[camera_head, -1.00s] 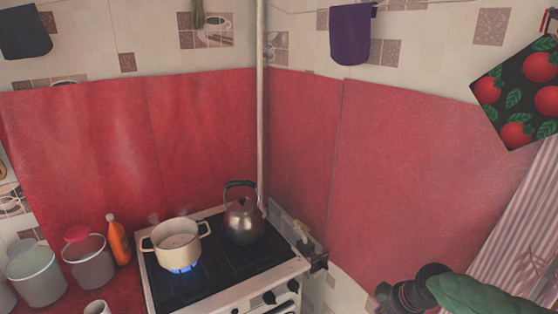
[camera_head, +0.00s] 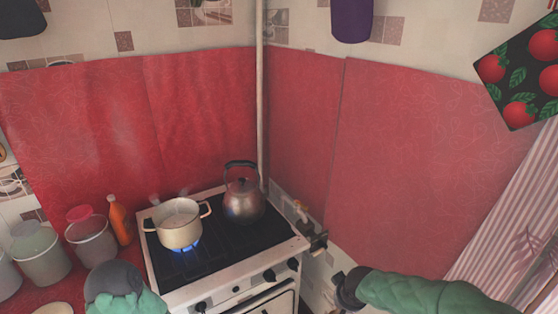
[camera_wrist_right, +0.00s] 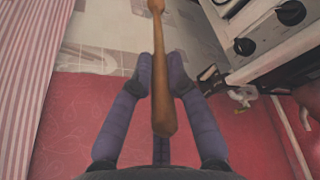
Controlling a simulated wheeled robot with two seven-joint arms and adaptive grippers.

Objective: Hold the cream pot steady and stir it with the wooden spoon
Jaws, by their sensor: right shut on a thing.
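The cream pot (camera_head: 180,226) stands on the left side of the stove in the head view, over a blue flame, with a loop handle on each side. In the right wrist view, the purple fingers of my right gripper (camera_wrist_right: 160,75) are shut on the wooden spoon (camera_wrist_right: 163,105). The spoon's far end runs out of the top of that view. The right arm (camera_head: 425,291) is at the lower right in the head view, well away from the pot. My left arm (camera_head: 120,285) shows at the bottom left, below the pot; its fingers are not visible.
A metal kettle (camera_head: 243,200) stands right of the pot on the stove (camera_head: 235,262). An orange bottle (camera_head: 120,222) and lidded containers (camera_head: 91,240) are on the left counter. A pipe (camera_head: 260,110) rises behind. A gas valve (camera_head: 316,240) juts at the stove's right.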

